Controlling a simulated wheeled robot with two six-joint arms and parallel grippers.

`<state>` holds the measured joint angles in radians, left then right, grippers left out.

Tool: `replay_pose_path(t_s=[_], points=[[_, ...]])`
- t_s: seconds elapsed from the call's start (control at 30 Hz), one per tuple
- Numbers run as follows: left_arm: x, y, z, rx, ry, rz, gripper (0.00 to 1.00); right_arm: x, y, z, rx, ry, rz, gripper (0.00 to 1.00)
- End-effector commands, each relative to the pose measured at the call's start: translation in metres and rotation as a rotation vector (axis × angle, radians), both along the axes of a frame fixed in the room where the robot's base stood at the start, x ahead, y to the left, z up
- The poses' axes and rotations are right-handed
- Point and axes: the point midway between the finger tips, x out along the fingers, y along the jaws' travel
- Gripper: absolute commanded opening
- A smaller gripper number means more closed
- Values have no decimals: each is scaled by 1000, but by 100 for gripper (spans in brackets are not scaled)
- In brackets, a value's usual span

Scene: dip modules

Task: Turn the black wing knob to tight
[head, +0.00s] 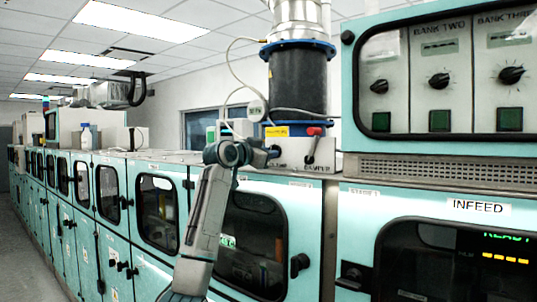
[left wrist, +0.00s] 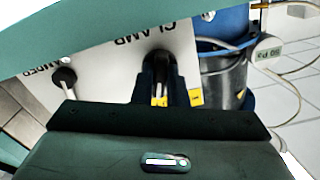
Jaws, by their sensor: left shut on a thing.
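The black wing knob (left wrist: 160,60) is on a white panel (left wrist: 115,62) beside the CLAMP lettering, in the left wrist view. My left gripper (left wrist: 163,74) has its two dark fingers closed around the knob, and they hide most of it. In the head view, my left gripper (head: 272,152) reaches the small panel below the dark cylinder, and the knob cannot be made out there. The knob's exact angle and any tight mark cannot be read. My right gripper is in neither view.
A dark cylinder (head: 298,85) with blue flanges rises behind. Teal cabinets (head: 130,210) run along the left.

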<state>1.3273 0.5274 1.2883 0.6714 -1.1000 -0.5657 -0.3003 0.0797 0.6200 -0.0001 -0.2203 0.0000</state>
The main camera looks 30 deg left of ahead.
Motion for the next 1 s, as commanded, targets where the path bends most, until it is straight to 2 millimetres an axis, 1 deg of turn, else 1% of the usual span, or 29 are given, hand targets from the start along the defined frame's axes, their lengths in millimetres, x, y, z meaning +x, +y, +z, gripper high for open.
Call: replay_pose_path(t_s=[0.47,1.0], points=[[0,0,-2,-435,37,0,0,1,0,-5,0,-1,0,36],[0,-1,-2,-947,77,1,0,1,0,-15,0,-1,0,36]])
